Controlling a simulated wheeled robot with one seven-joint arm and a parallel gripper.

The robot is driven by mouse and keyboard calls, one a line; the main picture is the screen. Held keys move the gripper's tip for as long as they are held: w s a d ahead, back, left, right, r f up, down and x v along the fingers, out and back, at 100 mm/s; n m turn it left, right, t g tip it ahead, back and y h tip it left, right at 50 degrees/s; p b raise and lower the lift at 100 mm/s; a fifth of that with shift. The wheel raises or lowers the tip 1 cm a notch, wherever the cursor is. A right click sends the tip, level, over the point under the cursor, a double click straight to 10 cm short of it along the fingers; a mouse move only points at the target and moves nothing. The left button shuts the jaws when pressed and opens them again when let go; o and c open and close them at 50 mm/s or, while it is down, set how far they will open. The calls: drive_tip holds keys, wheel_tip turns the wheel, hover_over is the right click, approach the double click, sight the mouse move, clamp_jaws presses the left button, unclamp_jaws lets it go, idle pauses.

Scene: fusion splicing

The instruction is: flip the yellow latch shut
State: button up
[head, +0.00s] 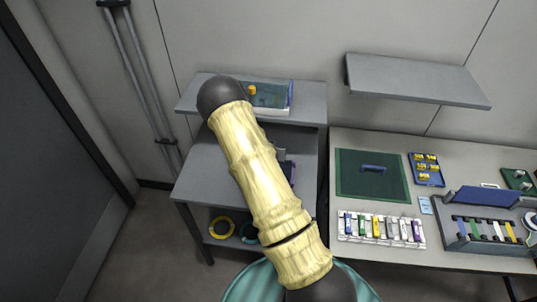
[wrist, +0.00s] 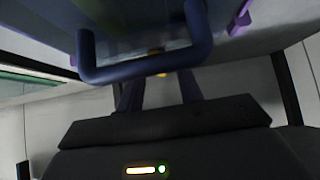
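A small yellow piece (head: 252,89), which looks like the latch, shows on a teal-and-blue case (head: 270,97) on the upper left shelf. I cannot tell the latch's exact angle. My gripper (wrist: 158,90) shows in the wrist view with two dark fingers apart and nothing seen between them but a grey gap. The handle and latch lie just beyond the fingertips. In the head view my own arm hides the gripper.
The case stands on a grey shelf (head: 312,103) above a lower grey bench (head: 205,168). To the right, a table holds a green mat (head: 345,188), a white rack (head: 385,242) of coloured pieces, a blue tray (head: 427,182) and a grey splicing unit (head: 455,243). An empty wall shelf (head: 415,80) hangs above.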

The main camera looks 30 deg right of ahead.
drive_tip(key=b+v, duration=0.2)
drive_tip(key=v, duration=1.4)
drive_tip(key=shift+r, duration=0.2)
drive_tip(key=shift+s, duration=0.1)
drive_tip(key=s+a+r+n+g+y, duration=0.2)
drive_tip(key=s+a+r+n, duration=0.1)
drive_tip(key=s, duration=0.4)
drive_tip(key=s+a+r+n+g+y, duration=0.3)
drive_tip(key=s+a+r, duration=0.3)
drive_tip(key=s+a, duration=0.2)
drive_tip(key=shift+s+n, duration=0.2)
drive_tip(key=shift+n, duration=0.1)
drive_tip(key=shift+w, duration=0.1)
idle(0.4)
